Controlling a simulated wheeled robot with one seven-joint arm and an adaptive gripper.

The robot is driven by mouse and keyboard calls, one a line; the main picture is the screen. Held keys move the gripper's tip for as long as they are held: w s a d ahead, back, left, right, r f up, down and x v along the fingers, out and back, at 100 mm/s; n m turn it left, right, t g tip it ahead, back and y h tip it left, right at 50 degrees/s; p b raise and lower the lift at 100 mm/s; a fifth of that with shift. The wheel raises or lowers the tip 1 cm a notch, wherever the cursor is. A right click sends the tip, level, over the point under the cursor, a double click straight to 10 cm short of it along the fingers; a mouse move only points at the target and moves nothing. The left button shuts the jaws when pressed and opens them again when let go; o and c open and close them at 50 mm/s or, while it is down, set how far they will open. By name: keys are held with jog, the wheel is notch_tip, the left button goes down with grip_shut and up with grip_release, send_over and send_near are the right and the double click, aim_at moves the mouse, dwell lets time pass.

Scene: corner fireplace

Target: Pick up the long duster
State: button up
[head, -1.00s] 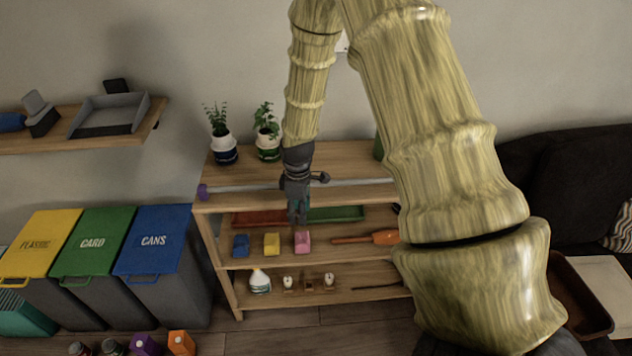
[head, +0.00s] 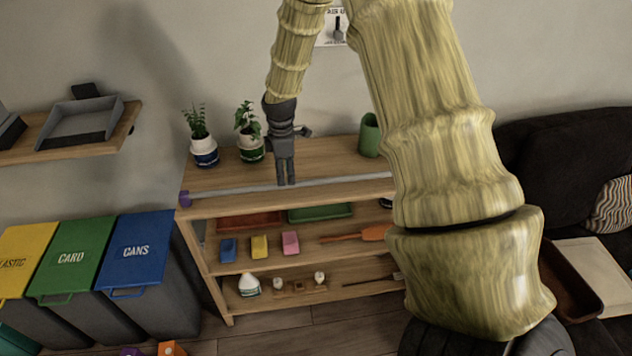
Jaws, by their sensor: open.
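A long, thin grey rod (head: 235,190) with a purple end (head: 185,199) lies along the front of the shelf unit's top board (head: 205,180). It appears to be the long duster. Its right end is hidden behind my arm. The fingertips overlap the rod in this view. I cannot tell whether they straddle it or touch it. The gripper holds nothing that I can see.
Two potted plants (head: 250,146) stand behind and left of the gripper, and a green vase (head: 370,136) stands to its right. Lower shelves hold sponges (head: 259,246), an orange-headed tool (head: 372,233) and a bottle (head: 249,285). Bins (head: 137,250) stand at left, a dark sofa at right.

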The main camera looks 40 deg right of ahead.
jog(key=shift+w+f+p, duration=0.2)
jog(key=shift+f+p, duration=0.65)
jog(key=shift+f, duration=1.85)
jog(key=shift+c, duration=0.4)
grip_shut()
